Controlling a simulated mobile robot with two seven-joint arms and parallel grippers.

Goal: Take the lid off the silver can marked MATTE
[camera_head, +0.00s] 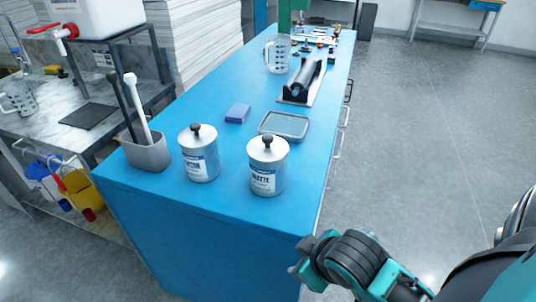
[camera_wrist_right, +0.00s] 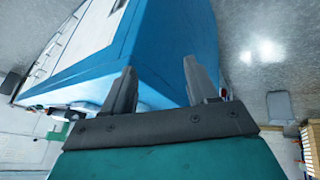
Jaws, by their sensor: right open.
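The silver can marked MATTE (camera_head: 265,178) stands upright near the front of the blue cabinet top. Its silver lid (camera_head: 267,153) with a black knob (camera_head: 267,140) sits on it. A second silver can (camera_head: 199,163), also lidded with a black knob, stands to its left; its label is hard to read. My right gripper (camera_wrist_right: 155,88) is open and empty in the right wrist view, with the blue cabinet beyond its fingers. In the head view my right arm is at the lower right, beside the cabinet and apart from the cans. My left gripper is not in view.
A grey holder (camera_head: 148,153) with two long-handled tools stands at the left edge. A blue-violet block (camera_head: 238,113) and a grey tray (camera_head: 284,125) lie behind the cans. A clear jug (camera_head: 277,54) and a black roller stand (camera_head: 303,80) are farther back. Floor (camera_head: 430,130) is clear at right.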

